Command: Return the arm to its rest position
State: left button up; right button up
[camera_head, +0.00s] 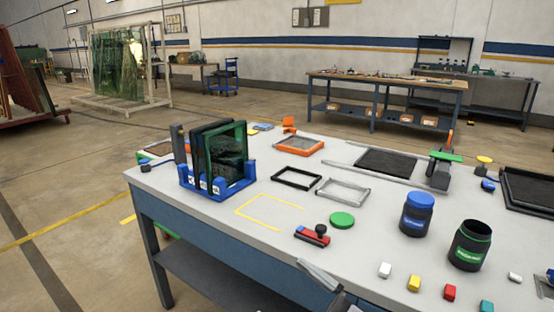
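A grey, finger-like part of one of my arms (320,276) shows at the bottom edge, right of centre, over the front edge of the white worktable (270,235). It looks like part of my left gripper, and the rest is cut off by the frame. Another grey part (545,287), perhaps of my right gripper, shows at the right edge. I cannot tell whether either gripper is open or shut. Neither visibly holds anything.
A blue rack (215,187) holds dark glass panes upright at the left. A red-and-black tool (312,237), a green lid (341,220), a blue-lidded jar (416,213) and an open black jar (470,245) stand near the front. Several small coloured blocks (414,284) lie front right.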

jog(key=s+d+f+m+t+h+p, duration=0.15)
jog(key=d+f+m+t+h, duration=0.25)
jog(key=d+f+m+h, duration=0.8)
jog(key=s+d+f+m+g+h, duration=0.1)
jog(key=s+d+f+g+h, duration=0.1)
jog(key=s+f, duration=0.4)
jog(key=s+d+f+m+g+h, duration=0.1)
jog(key=s+d+f+g+h, duration=0.1)
jog(key=s+d+f+g, duration=0.2)
jog(key=s+f, duration=0.3)
jog(key=shift+f+m+h, duration=0.25)
jog(key=shift+m+h, duration=0.05)
jog(key=shift+h, duration=0.1)
